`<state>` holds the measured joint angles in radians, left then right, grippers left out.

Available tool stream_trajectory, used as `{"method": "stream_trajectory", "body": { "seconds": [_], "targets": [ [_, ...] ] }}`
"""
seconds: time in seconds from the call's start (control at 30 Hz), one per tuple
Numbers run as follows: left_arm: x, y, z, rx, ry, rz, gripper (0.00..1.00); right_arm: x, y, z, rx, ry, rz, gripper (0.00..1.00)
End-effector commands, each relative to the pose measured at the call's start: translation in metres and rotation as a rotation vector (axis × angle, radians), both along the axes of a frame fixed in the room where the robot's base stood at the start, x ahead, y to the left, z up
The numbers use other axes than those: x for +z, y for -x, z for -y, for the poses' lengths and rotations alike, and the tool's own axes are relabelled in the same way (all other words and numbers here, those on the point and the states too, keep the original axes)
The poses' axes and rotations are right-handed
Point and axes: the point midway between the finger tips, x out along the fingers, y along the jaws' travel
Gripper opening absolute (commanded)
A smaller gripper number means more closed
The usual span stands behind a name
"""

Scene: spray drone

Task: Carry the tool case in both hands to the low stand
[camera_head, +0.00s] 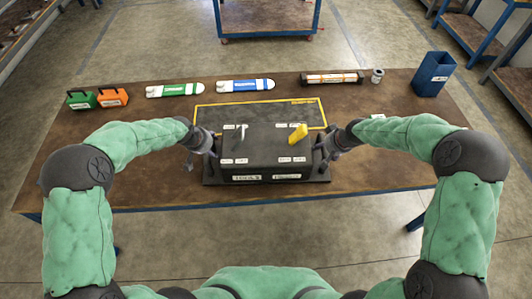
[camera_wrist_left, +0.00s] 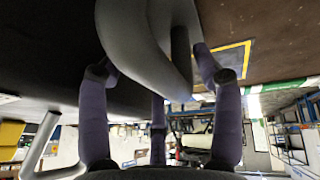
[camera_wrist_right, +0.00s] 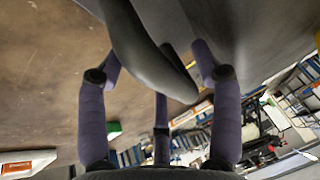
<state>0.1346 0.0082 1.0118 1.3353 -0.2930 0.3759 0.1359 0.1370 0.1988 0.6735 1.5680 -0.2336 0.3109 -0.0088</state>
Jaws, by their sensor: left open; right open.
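The dark grey tool case (camera_head: 265,157) sits on the brown workbench, with a white-handled item and a yellow item on its top. My left gripper (camera_head: 211,149) is at the case's left end and my right gripper (camera_head: 324,155) at its right end. In the left wrist view a curved grey handle (camera_wrist_left: 150,45) lies between spread fingers. The right wrist view shows a similar handle (camera_wrist_right: 145,50) between spread fingers. Both grippers are open; contact with the handles cannot be told. I cannot tell for sure which piece of furniture is the low stand.
A yellow-bordered mat (camera_head: 204,111) lies behind the case. Green (camera_head: 82,100) and orange (camera_head: 113,97) boxes, green-white (camera_head: 175,90) and blue-white (camera_head: 245,86) packs and a blue bin (camera_head: 433,75) line the back of the bench. A blue-framed cart (camera_head: 267,38) stands beyond, across open floor.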

Motion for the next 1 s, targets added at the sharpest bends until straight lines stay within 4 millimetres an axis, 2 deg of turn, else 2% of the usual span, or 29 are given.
{"method": "stream_trajectory", "body": {
  "seconds": [0.1,0.13,0.3,0.37,1.0],
  "targets": [
    [0.0,0.0,0.0,0.0,0.0,0.0,0.65,0.0,0.0,0.0,0.0,0.0,0.0,0.65],
    [0.0,0.0,0.0,0.0,0.0,0.0,0.63,0.0,0.0,0.0,0.0,0.0,0.0,0.63],
    [0.0,0.0,0.0,0.0,0.0,-0.001,0.15,0.0,0.0,0.0,0.0,0.0,-0.001,0.15],
    [0.0,0.0,0.0,0.0,0.0,-0.001,0.0,0.0,0.0,0.0,0.0,0.0,-0.001,0.0],
    [0.011,-0.003,-0.001,0.002,-0.001,0.01,0.0,0.011,-0.003,0.001,-0.002,0.002,0.009,0.0]
  ]
}}
